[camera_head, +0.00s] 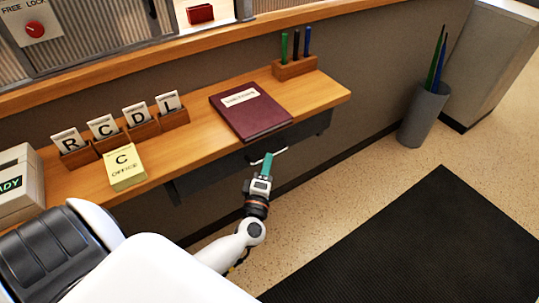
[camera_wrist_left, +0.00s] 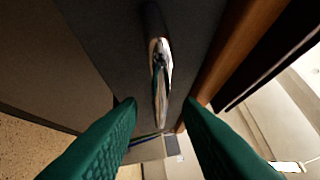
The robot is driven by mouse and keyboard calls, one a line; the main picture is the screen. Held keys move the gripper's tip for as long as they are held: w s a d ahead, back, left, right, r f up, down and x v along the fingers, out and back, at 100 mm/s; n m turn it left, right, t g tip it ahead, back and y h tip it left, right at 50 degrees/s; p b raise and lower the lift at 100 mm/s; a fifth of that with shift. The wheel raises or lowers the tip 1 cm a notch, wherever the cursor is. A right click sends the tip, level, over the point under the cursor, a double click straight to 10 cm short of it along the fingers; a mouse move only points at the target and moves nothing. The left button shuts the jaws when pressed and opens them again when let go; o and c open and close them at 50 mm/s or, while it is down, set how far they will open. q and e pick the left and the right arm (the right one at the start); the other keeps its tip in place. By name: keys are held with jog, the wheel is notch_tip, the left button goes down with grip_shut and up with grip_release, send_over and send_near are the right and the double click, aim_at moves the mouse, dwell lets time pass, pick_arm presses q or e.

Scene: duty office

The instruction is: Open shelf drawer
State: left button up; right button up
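The shelf drawer (camera_head: 310,128) is a dark grey front under the wooden shelf in the head view. It looks shut, though its edges are hard to make out. Its pale metal handle (camera_head: 281,150) sticks out from the front. My left gripper (camera_head: 265,163) is at the handle, its green fingers pointing toward it. In the left wrist view, the shiny handle (camera_wrist_left: 161,75) runs lengthwise ahead of the gap between the two green fingertips (camera_wrist_left: 160,103). The fingers are apart, and I see no clear contact. My right gripper is not in view.
On the shelf (camera_head: 200,152) are a maroon book (camera_head: 250,112), labelled card holders (camera_head: 103,127), a yellow pad (camera_head: 124,166) and a pen block (camera_head: 295,68). A grey bin (camera_head: 424,115) stands right. Floor in front is clear, with a black mat (camera_head: 430,240).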

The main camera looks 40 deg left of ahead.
pick_arm(q)
jog(key=shift+x, duration=1.7)
grip_shut()
